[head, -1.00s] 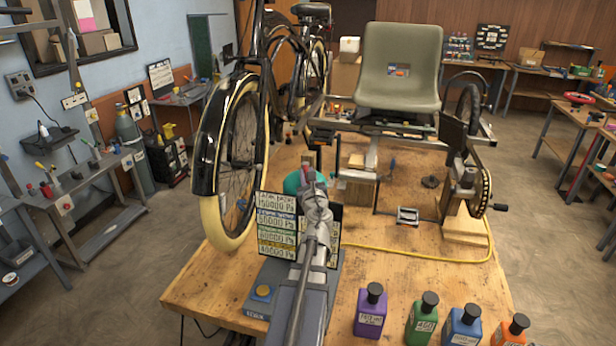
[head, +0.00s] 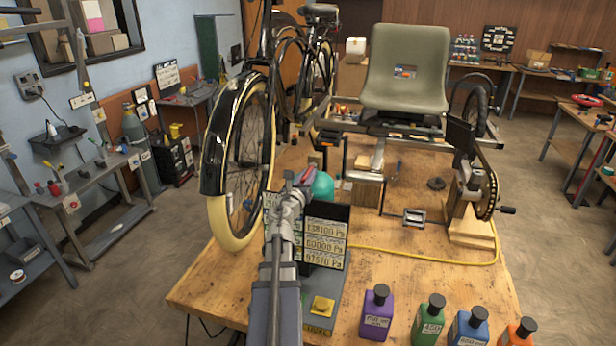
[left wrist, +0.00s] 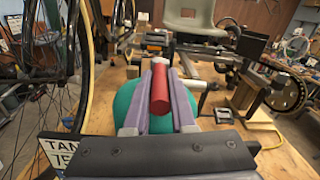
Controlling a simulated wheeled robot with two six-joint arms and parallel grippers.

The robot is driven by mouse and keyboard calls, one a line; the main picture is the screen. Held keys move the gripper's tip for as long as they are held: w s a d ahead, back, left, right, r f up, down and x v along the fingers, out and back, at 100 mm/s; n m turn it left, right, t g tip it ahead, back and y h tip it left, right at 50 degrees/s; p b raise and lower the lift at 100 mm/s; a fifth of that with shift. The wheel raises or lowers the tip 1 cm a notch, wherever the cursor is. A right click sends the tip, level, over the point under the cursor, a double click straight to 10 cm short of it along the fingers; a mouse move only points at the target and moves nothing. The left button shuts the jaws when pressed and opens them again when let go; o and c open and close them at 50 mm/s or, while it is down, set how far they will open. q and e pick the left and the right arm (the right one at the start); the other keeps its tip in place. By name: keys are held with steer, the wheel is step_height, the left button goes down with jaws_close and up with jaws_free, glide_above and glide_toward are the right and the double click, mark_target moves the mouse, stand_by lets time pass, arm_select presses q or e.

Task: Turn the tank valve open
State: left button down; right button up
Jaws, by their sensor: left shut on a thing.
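The teal tank (head: 323,187) stands on the wooden bench behind the readout board (head: 325,237). The red valve handle (left wrist: 160,90) is a short cylinder above the tank, which also shows in the left wrist view (left wrist: 124,104). My left gripper (head: 301,180) is at the top of the tank; its two pale purple fingers (left wrist: 160,95) lie on either side of the red handle, shut on it. My arm hides the left part of the board, whose visible lines include 138100 Pa, 60000 Pa and 57570 Pa. My right gripper is not in view.
A box with a yellow button (head: 322,306) sits below the board. Purple (head: 375,316), green (head: 429,322), blue and orange bottles line the front edge. A bicycle wheel (head: 240,160) stands left of the tank. A yellow hose (head: 430,259) crosses the bench.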

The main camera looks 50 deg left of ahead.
arm_select(q)
steer(key=c, duration=0.8)
jaws_free()
steer(key=shift+o, duration=0.2)
